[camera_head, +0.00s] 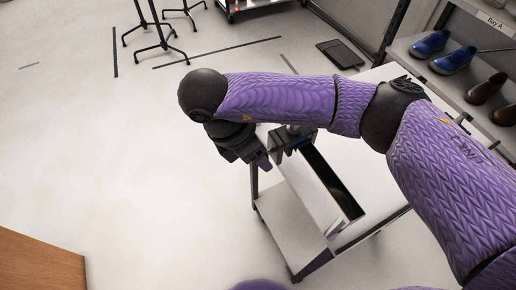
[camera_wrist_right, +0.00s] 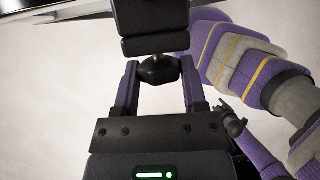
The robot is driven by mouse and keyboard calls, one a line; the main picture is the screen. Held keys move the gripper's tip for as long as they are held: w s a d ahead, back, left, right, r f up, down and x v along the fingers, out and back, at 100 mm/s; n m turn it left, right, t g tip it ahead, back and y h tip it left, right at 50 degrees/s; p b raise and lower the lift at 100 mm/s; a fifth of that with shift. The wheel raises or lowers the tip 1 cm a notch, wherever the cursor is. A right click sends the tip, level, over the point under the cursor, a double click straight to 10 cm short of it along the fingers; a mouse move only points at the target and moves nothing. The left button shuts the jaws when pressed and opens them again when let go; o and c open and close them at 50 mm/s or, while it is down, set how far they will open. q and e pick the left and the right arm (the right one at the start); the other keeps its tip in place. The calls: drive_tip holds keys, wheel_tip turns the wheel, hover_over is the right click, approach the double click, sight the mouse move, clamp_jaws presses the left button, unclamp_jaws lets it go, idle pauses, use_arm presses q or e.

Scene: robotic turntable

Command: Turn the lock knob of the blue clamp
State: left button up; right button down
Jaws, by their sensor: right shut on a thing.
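My right gripper (camera_head: 263,161) is at the near left side of a dark clamp on the cart. In the right wrist view, the right gripper (camera_wrist_right: 160,73) has its two purple fingers on either side of a black rounded knob (camera_wrist_right: 159,69) and is shut on it. The knob sits just below the dark body of the clamp (camera_wrist_right: 153,22). In the head view the clamp (camera_head: 293,138) looks dark, not clearly blue, and my right arm hides part of it. My left gripper is not in view.
The clamp is at the far end of a white cart (camera_head: 284,222) with an open, dark-lined box top (camera_head: 318,200). Shelves (camera_head: 470,82) with shoes stand at the right. Black stands (camera_head: 155,37) are at the back. The floor left of the cart is clear.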

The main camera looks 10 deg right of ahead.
drive_tip(key=g, duration=0.1)
drive_tip(key=g+h+p, duration=0.1)
drive_tip(key=shift+w+a+r+n+g, duration=0.1)
drive_tip(key=shift+w+n+g, duration=0.05)
drive_tip(key=shift+n+g, duration=0.15)
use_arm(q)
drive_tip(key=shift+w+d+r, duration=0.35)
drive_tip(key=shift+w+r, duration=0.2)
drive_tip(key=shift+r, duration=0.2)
use_arm(e)
drive_tip(key=shift+g+h, duration=0.3)
drive_tip(key=shift+g, duration=0.4)
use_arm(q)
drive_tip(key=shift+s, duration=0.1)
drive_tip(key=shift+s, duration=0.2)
use_arm(e)
drive_tip(key=shift+c, duration=0.7)
unclamp_jaws()
